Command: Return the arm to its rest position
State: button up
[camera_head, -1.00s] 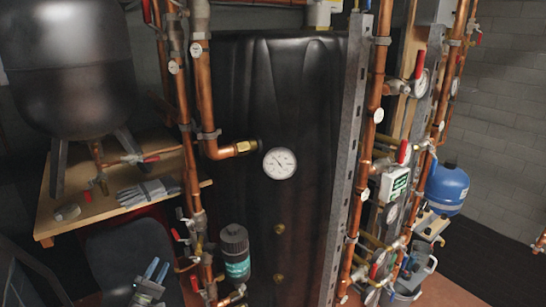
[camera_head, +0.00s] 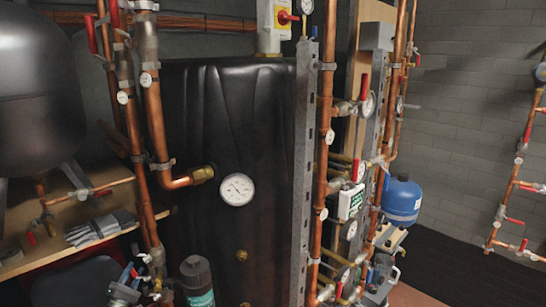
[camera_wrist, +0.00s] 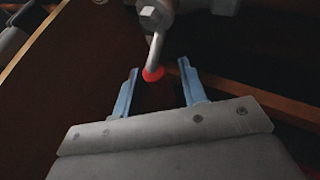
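My gripper (camera_head: 127,277) is low at the left in the head view, in front of the copper pipes and left of the dark cylinder. In the wrist view its two blue fingers (camera_wrist: 158,67) are apart, with nothing held between them. A grey valve lever with a red tip (camera_wrist: 153,74) reaches down from a metal fitting (camera_wrist: 155,18) and shows between the fingertips. I cannot tell how close the lever is to the fingers.
Copper pipes (camera_head: 155,110) with red-handled valves stand beside a large black tank (camera_head: 230,130) with a round gauge (camera_head: 236,189). A dark cylinder (camera_head: 197,280) stands low near my gripper. Gloves (camera_head: 98,230) lie on a wooden shelf at left. A blue vessel (camera_head: 402,200) is at right.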

jog(key=shift+s, duration=0.1)
jog(key=v, duration=1.7)
jog(key=x, duration=1.7)
jog(key=shift+d, duration=0.1)
jog(key=shift+f+n, duration=0.1)
jog(key=shift+n, duration=0.2)
jog(key=shift+f+n+g+y, duration=0.2)
jog(key=shift+f+n+y, duration=0.05)
jog(key=shift+n+y, duration=0.35)
jog(key=shift+f+n+g+y, duration=0.2)
jog(key=shift+f+n+y, duration=0.05)
jog(key=shift+n+y, duration=0.3)
jog(key=shift+h, duration=0.25)
